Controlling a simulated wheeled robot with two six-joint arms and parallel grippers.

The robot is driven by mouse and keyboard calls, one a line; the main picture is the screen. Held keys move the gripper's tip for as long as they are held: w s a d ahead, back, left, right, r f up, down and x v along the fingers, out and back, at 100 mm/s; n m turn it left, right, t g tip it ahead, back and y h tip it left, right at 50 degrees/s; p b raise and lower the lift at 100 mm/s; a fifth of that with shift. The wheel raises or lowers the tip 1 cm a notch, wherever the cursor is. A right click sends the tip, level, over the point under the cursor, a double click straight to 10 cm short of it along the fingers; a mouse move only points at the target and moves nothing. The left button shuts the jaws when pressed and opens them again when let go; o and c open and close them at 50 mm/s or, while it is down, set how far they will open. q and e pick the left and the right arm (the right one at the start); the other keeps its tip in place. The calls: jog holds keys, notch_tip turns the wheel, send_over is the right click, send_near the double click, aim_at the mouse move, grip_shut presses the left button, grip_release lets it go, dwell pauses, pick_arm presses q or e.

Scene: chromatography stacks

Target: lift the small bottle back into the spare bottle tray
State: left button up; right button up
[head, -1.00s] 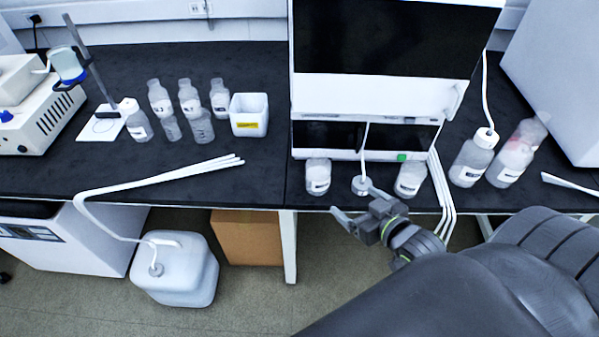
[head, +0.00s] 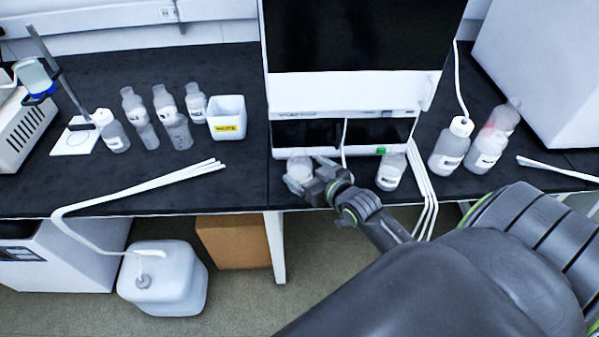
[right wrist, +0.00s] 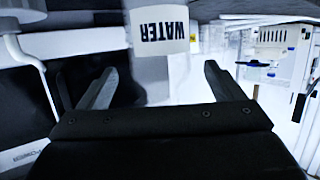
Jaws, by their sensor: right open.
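A small clear bottle with a white label (head: 299,172) stands at the bench's front edge, below the left bay of the instrument. In the right wrist view a bottle with a label reading WATER (right wrist: 162,28) shows upside down between my fingers. My right gripper (head: 315,183) is open, with its fingers reaching to the small bottle and partly covering it. The fingers also show in the right wrist view (right wrist: 157,80), one on each side of the bottle; whether they touch it I cannot tell. I cannot make out a spare bottle tray for certain. My left gripper is not in view.
Another labelled bottle (head: 390,172) stands right of my gripper, next to white tubes (head: 424,195). The tall instrument (head: 350,88) rises just behind. A white bin with a yellow label (head: 227,115) and several bottles stand at the left. White rods (head: 150,188) lie on the bench.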

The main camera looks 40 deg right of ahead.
jog(key=shift+x, duration=2.75)
jog(key=shift+s+f, duration=0.1)
jog(key=c, duration=1.2)
jog(key=shift+c, duration=0.6)
